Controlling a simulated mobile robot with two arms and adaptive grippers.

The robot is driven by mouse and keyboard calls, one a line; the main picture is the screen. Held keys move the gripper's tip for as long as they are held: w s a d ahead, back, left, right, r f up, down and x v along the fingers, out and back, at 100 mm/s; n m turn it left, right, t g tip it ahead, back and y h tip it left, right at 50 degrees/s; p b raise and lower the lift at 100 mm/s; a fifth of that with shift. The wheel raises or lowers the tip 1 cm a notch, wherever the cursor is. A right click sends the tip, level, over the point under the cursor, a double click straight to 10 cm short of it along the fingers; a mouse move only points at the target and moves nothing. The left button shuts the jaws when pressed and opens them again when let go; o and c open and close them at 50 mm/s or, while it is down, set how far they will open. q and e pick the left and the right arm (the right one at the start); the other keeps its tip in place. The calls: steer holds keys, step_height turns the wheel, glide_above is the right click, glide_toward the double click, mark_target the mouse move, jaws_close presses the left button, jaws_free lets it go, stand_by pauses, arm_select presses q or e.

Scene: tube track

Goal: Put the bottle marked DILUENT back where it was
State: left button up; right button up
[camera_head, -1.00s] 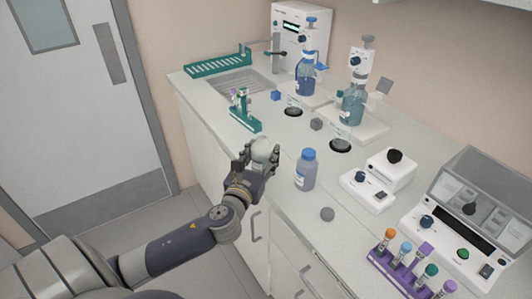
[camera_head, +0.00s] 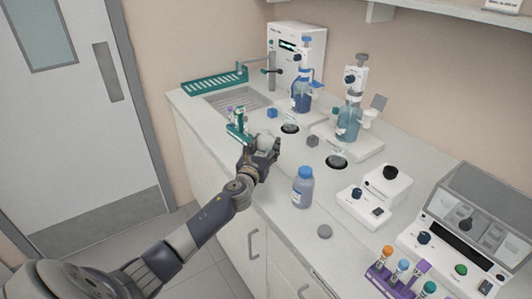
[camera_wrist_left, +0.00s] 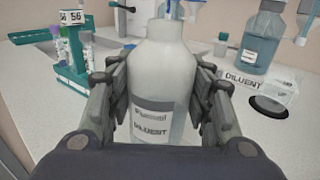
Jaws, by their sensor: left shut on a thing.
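My left gripper (camera_head: 263,148) is shut on a pale bottle (camera_head: 265,139) above the front part of the counter. In the left wrist view the gripper's fingers (camera_wrist_left: 160,105) are on both sides of this bottle (camera_wrist_left: 168,65). My right gripper is not in view.
A green tube rack (camera_head: 240,132) is close at the left. A blue dispenser bottle (camera_head: 301,98), small cubes and a white instrument (camera_head: 388,184) are further back or right.

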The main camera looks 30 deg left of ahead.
arm_select(q)
steer(key=shift+f, duration=1.15)
steer(key=shift+f+b, duration=0.1)
steer(key=shift+b, duration=0.25)
steer(key=o, duration=1.1)
steer(key=shift+s+d, duration=0.1)
steer(key=shift+s, duration=0.1)
steer(key=v, duration=1.1)
steer(key=shift+s+d, duration=0.1)
steer(key=shift+s, duration=0.3)
